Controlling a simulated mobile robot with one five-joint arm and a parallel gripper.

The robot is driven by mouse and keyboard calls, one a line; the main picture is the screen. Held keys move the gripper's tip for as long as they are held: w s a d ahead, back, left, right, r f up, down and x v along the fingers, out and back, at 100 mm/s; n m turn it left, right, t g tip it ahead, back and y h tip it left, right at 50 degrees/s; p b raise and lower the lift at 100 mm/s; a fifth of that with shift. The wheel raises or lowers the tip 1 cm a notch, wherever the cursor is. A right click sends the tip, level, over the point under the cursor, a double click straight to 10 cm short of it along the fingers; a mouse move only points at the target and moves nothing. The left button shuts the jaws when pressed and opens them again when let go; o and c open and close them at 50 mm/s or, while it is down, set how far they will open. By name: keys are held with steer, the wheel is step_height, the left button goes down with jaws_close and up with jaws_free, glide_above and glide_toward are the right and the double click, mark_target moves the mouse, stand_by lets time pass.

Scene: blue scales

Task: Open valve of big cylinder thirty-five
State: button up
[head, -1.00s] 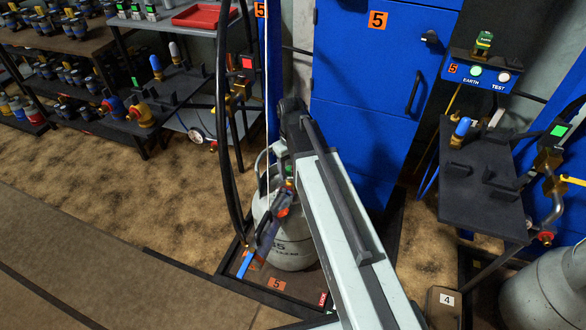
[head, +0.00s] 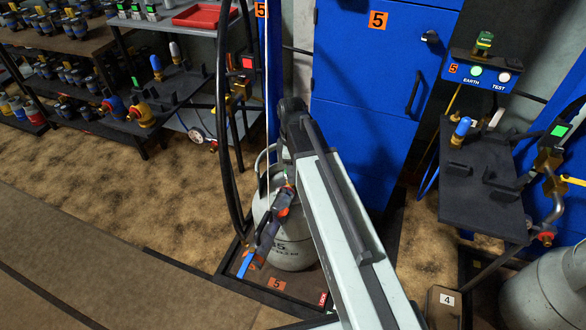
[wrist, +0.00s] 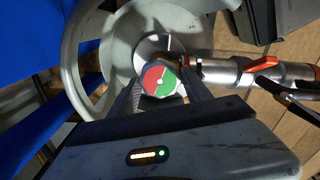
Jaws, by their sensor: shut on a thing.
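The big grey cylinder (head: 292,250) stands upright on a platform marked 5, with a partly readable number on its side. My arm covers its right side in the head view. In the wrist view I look down on its top, with the round grey collar (wrist: 72,60) around the valve. The valve knob (wrist: 158,80) has a red and green top. My gripper (wrist: 163,92) is shut on the knob, one finger on each side. A metal fitting with an orange lever (wrist: 262,63) runs right from the valve. My gripper is hard to make out in the head view.
A blue cabinet (head: 365,110) marked 5 stands behind the cylinder. Black hoses hang at its left. A dark side table (head: 480,185) and another grey cylinder (head: 550,290) are at right. The floor at left is open.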

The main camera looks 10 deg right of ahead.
steer(key=shift+s+a+n, duration=0.1)
steer(key=shift+s+n, duration=0.05)
steer(key=shift+n, duration=0.85)
steer(key=o, duration=1.4)
steer(key=shift+c, duration=0.2)
step_height(320, 180, up, 8)
steer(key=p, duration=0.8)
steer(key=shift+r, duration=0.1)
